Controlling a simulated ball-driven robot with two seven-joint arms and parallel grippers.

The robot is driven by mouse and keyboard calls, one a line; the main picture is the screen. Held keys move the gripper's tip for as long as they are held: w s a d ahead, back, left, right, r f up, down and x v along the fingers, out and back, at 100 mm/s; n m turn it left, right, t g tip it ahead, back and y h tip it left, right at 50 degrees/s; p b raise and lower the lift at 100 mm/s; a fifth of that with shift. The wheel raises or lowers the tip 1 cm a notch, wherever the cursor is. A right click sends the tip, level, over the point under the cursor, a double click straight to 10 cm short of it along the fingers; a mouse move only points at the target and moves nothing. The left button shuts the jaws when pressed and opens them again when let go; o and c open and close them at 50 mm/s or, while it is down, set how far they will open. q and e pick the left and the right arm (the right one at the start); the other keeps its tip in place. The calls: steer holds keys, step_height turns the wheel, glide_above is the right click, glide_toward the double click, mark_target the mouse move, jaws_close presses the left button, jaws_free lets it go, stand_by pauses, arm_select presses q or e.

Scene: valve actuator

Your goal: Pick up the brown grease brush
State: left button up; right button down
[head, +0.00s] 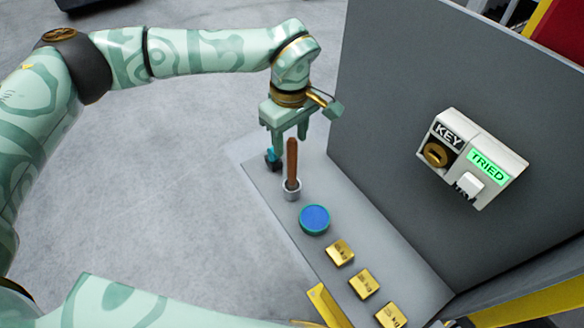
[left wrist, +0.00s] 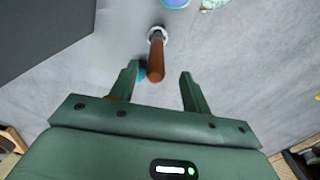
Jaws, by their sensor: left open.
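The brown grease brush (head: 292,160) stands upright, its brown handle up, in a small grey metal cup (head: 291,191) on the grey ledge. My left gripper (head: 290,142) is open above the ledge, its fingers pointing down around the handle's top. In the left wrist view, the handle (left wrist: 157,55) rises from the cup (left wrist: 158,33) toward the camera. Its end appears between the two open fingertips of my left gripper (left wrist: 157,74), with a gap on each side. The brush's lower end is hidden in the cup. My right gripper does not show.
A small teal item (head: 272,156) is partly hidden beside the gripper. A round blue-topped tin (head: 314,219) and several brass blocks (head: 340,252) lie along the ledge (head: 262,178). A grey panel (head: 390,120) rises at right, carrying a box marked KEY and TRIED (head: 472,158).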

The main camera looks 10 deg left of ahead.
mark_target(292, 151)
arm_select(q)
steer(key=f, duration=0.5)
steer(key=shift+w+d, duration=0.1)
steer(key=shift+w, duration=0.2)
steer(key=shift+c, duration=0.3)
jaws_close()
steer(key=shift+r, duration=0.1)
